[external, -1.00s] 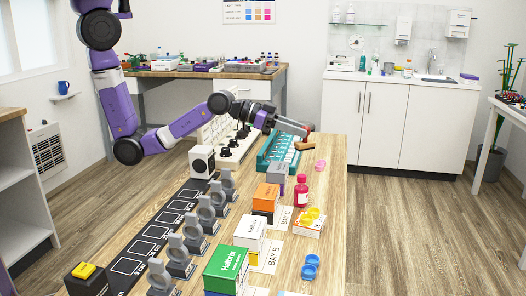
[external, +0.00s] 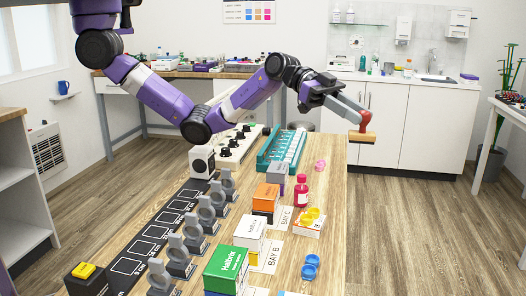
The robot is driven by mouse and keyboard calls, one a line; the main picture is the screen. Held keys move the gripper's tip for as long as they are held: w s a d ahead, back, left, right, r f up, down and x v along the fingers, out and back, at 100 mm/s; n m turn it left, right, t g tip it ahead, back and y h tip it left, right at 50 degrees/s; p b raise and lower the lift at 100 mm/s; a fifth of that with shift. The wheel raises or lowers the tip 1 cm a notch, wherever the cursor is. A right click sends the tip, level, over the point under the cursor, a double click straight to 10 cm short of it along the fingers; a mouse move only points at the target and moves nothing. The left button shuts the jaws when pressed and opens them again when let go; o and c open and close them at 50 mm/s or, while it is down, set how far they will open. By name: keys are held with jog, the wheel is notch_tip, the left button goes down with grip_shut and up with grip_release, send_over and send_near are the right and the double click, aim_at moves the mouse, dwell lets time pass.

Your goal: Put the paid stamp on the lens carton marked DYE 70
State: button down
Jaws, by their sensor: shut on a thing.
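My gripper (external: 362,114) is shut on the stamp (external: 362,136), which has a red handle and a wooden block below it. The stamp hangs in the air, near the table's far right corner in the picture. Several lens cartons stand in a row along the table: a green one (external: 226,272) in front, a white one (external: 250,235), an orange one (external: 266,198) and a grey-purple one (external: 276,176) at the back. Their small print is too small to read here, so I cannot tell which is marked DYE 70.
Bay cards (external: 267,257) lie beside the cartons. Grey ring holders (external: 190,240) line the left. A teal rack (external: 278,150) is at the back.

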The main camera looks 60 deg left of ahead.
jog(key=s+d+f+m+g+y+b, duration=0.15)
jog(key=s+d+m+g, duration=0.4)
jog(key=s, duration=0.65)
jog(key=s+d+f+m+g+y+b, duration=0.15)
jog(key=s+d+f+m+g, duration=0.3)
jog(key=s, duration=0.75)
jog(key=shift+n+g, duration=0.4)
jog(key=shift+s+d+f+b, duration=0.1)
jog(key=shift+d+f+b, duration=0.2)
jog(key=shift+f, duration=2.7)
jog(key=shift+s+d+f+b, duration=0.1)
jog(key=shift+d+f+b, duration=0.2)
jog(key=shift+f, duration=2.7)
jog(key=shift+s+d+f+b, duration=0.15)
jog(key=shift+d+f, duration=0.2)
jog(key=shift+f, duration=2.65)
jog(key=shift+w+f, duration=0.1)
jog(key=c, duration=1.1)
grip_release()
